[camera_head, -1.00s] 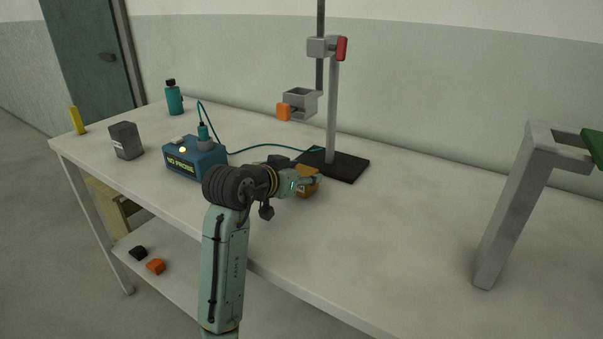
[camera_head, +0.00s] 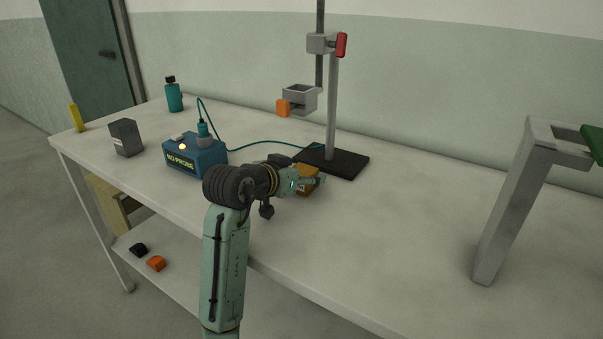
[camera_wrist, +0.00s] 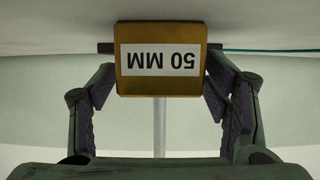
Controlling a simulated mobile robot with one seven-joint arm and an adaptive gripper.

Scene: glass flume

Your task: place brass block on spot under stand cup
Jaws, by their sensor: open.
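The brass block (camera_head: 307,186) stands on the bench top just in front of the stand's dark base. In the wrist view the block (camera_wrist: 160,82) shows its face, with a white label reading "50 MM" upside down. My gripper (camera_head: 312,181) is at the block, partly covering it in the head view. In the wrist view my gripper (camera_wrist: 160,80) is open, with one finger on each side of the block. The stand cup (camera_head: 299,97) is a grey square holder on the stand, above and behind the block. I cannot make out the spot under it.
The stand's base (camera_head: 343,163) and post (camera_head: 332,110) are close behind my gripper. A blue "NO PROBE" box (camera_head: 195,157) with a teal cable is to the left, beside a grey block (camera_head: 126,138). A grey frame (camera_head: 510,205) stands right. The bench between is clear.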

